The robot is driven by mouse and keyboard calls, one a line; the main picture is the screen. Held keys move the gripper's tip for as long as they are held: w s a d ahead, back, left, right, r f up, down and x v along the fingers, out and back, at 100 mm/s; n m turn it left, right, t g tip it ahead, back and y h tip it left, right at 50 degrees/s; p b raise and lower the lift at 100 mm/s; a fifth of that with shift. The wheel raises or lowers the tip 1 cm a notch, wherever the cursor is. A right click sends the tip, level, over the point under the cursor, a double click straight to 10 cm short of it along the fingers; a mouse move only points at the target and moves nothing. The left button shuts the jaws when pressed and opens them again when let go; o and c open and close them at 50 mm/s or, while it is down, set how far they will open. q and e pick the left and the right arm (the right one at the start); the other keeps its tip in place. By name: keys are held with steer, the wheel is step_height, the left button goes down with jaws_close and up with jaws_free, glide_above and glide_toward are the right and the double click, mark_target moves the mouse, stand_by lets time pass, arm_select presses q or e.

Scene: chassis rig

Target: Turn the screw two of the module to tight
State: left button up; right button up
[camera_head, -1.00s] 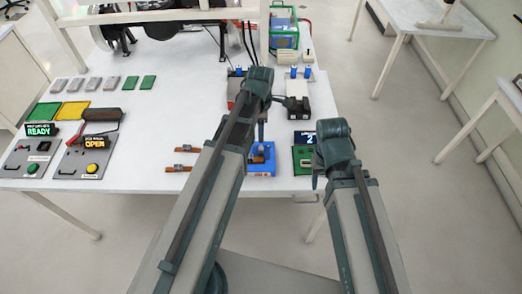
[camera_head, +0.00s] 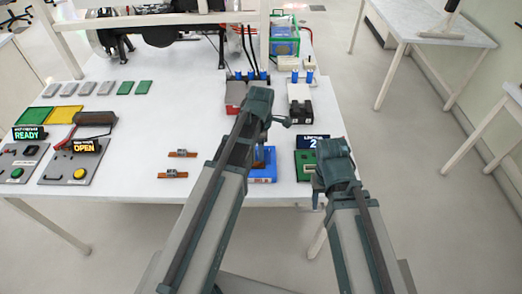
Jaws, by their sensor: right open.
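The likely module is the blue block (camera_head: 263,179) near the table's front edge, with a copper-coloured part partly visible on it. My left arm covers much of it, and I cannot make out its individual screws. My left gripper (camera_head: 262,120) is above and just behind the block as seen here; its fingertips are largely hidden by the arm, so its opening is unclear. My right gripper (camera_head: 318,192) hangs at the front edge beside a green unit (camera_head: 305,160); it is open, and I see nothing in it.
Two small copper-coloured pieces (camera_head: 182,153) lie left of the block. A dark box with blue posts (camera_head: 300,108) and a red-fronted one (camera_head: 235,95) stand behind. READY (camera_head: 27,133) and OPEN (camera_head: 84,146) panels are at left. The middle of the white table (camera_head: 160,125) is clear.

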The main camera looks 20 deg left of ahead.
arm_select(q)
jaws_close()
